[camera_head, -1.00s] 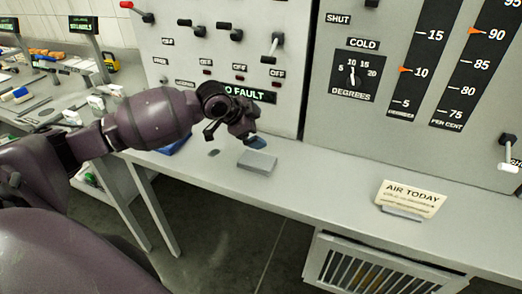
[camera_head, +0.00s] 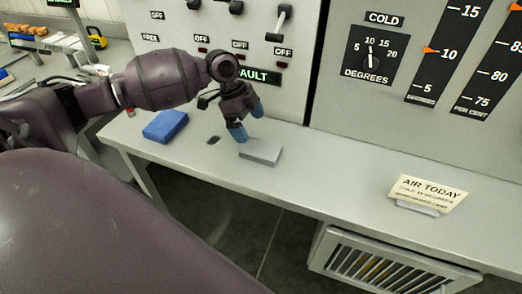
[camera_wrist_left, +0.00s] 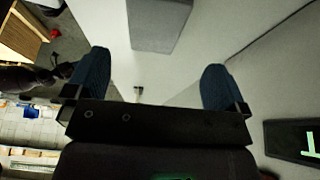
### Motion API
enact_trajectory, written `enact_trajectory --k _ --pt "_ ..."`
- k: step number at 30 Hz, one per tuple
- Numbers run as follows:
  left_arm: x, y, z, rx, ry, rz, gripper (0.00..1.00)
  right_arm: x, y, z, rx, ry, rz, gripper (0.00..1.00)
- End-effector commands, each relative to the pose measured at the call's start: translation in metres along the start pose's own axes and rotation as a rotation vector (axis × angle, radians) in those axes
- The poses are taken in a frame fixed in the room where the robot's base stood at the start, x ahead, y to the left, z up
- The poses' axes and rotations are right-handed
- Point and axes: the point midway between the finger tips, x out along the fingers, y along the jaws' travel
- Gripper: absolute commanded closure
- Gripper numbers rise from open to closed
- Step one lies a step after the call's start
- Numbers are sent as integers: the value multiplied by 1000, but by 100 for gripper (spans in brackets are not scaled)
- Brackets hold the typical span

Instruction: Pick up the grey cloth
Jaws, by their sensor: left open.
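The grey cloth (camera_head: 261,153) lies as a flat folded slab on the pale bench below the control panel. It also shows in the left wrist view (camera_wrist_left: 158,24), at the top, ahead of the fingers and roughly between their lines. My left gripper (camera_head: 247,121) points down just above and behind the cloth, its blue fingertips spread. In the left wrist view the gripper (camera_wrist_left: 154,78) is open with nothing between its fingers. It looks apart from the cloth; the exact gap is hard to judge. My right gripper is not in view.
A blue folded cloth (camera_head: 165,126) lies on the bench to the left, with a small dark patch (camera_head: 214,140) between. The panel wall stands close behind my gripper. An "AIR TODAY" card (camera_head: 428,193) stands to the right. The bench between card and grey cloth is clear.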

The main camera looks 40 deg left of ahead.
Motion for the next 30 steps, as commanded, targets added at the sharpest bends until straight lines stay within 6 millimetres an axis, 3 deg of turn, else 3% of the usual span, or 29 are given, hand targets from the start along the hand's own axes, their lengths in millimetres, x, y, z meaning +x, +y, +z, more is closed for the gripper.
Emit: enact_trajectory --k 3,11,21,29,30 --pt "19 0 0 -2 1 1 0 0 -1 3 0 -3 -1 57" --pt "34 2 -1 -1 1 -1 0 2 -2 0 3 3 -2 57" --pt "76 6 -3 -2 0 -1 0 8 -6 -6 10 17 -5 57" --pt "78 6 -4 -1 0 -3 0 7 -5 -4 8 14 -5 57" --pt "78 6 -4 -1 0 -2 6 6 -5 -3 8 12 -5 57"
